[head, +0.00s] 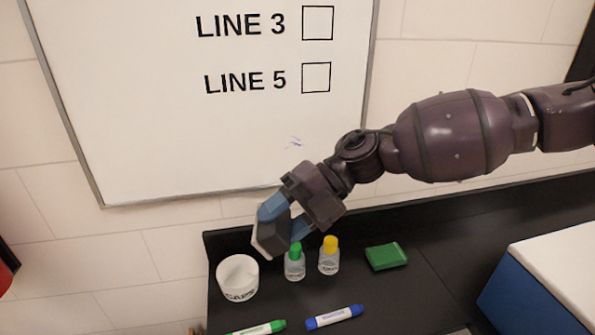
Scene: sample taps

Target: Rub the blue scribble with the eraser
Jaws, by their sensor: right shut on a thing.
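The blue scribble (294,143) is a small faint mark low on the whiteboard (170,120), below the LINE 5 row. My right gripper (283,222) has its blue fingers shut on a dark grey block with a pale face, which looks like the eraser (270,238). It holds the eraser tilted, below and a little left of the scribble, above the black counter. The eraser is partly hidden by the fingers. Whether it touches the wall or the counter's raised edge I cannot tell. My left gripper is not in view.
On the black counter (430,290) stand a white cup (238,277), a green-capped bottle (294,264) and a yellow-capped bottle (329,257). A green block (386,256), a green marker (256,328) and a blue marker (334,317) lie there. A blue box with a white top (555,270) is at right.

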